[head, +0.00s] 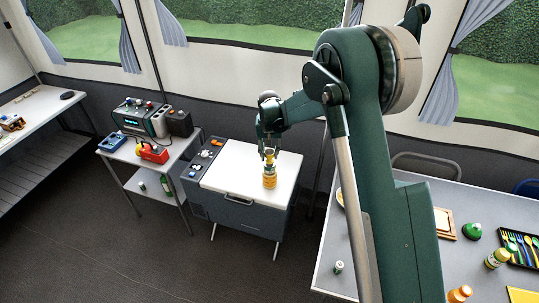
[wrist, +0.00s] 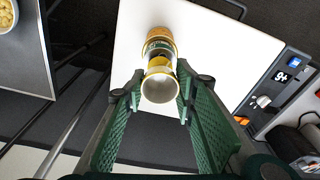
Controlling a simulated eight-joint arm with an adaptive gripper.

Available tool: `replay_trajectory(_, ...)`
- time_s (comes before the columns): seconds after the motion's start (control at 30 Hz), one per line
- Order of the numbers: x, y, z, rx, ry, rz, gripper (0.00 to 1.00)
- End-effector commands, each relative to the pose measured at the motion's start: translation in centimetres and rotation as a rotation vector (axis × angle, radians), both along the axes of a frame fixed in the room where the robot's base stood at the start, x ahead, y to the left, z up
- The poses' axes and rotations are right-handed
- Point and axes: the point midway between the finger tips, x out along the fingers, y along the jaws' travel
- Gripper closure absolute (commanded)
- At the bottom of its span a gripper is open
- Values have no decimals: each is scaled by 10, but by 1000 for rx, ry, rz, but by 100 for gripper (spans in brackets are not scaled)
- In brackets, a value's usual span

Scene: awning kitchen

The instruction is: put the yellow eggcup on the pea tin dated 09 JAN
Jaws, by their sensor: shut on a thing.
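My gripper (head: 268,152) is over the white lid of the grey cool box (head: 232,166). In the wrist view its green fingers (wrist: 159,92) are closed on the sides of a yellow-banded cylinder (wrist: 160,62). This has a round grey end facing the camera, a pale label and orange at its far end. In the head view the same cylinder shows yellow and orange (head: 269,179) just below the fingers. I cannot tell whether it is one piece or two, or whether it touches the lid. I cannot make out a separate yellow eggcup, and no date is readable.
A grey table (head: 325,240) at right holds a small tin (head: 338,266), a green dome (head: 472,231), a cutlery tray (head: 517,247) and several jars. A side table at left holds a red item (head: 153,153) and equipment. The white lid is bare around the cylinder.

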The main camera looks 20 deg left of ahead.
Motion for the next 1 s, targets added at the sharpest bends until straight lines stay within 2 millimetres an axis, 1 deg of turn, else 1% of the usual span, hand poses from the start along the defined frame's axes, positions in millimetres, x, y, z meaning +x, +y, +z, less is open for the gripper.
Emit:
replay_trajectory(0.1, 0, 0, -5, 0, 0, 0, 85)
replay_trajectory(0.37, 0, 0, -5, 0, 0, 0, 85)
replay_trajectory(0.53, 0, 0, -9, 0, 0, 0, 85)
replay_trajectory(0.57, 0, 0, -9, 0, 0, 0, 70)
replay_trajectory(0.6, 0, 0, -8, 0, 0, 0, 64)
replay_trajectory(0.67, 0, 0, -8, 0, 0, 0, 57)
replay_trajectory(1.0, 0, 0, -8, 0, 0, 0, 57)
